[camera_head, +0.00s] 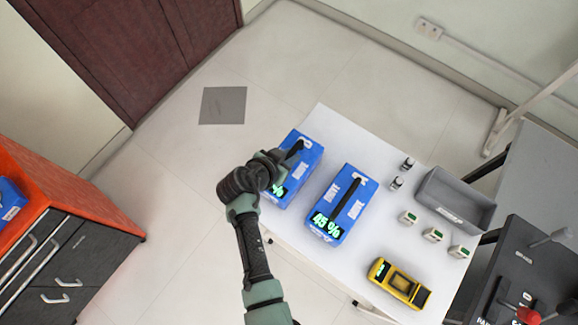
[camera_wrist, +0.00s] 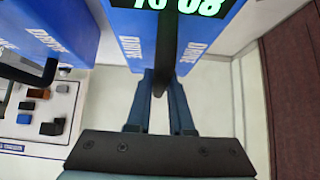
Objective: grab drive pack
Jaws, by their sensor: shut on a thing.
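Two blue drive packs with black handles and green displays are at the white table in the head view. My gripper (camera_head: 290,155) is shut on the handle of the left drive pack (camera_head: 305,160) and partly hides its display. I cannot tell whether this pack is clear of the table.
The white table (camera_head: 295,235) also bears a grey bin (camera_head: 455,200), two small bottles, several small white-green blocks and a yellow meter (camera_head: 399,284). An orange-topped cabinet (camera_head: 75,190) with a blue object stands at left. Open floor lies between.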

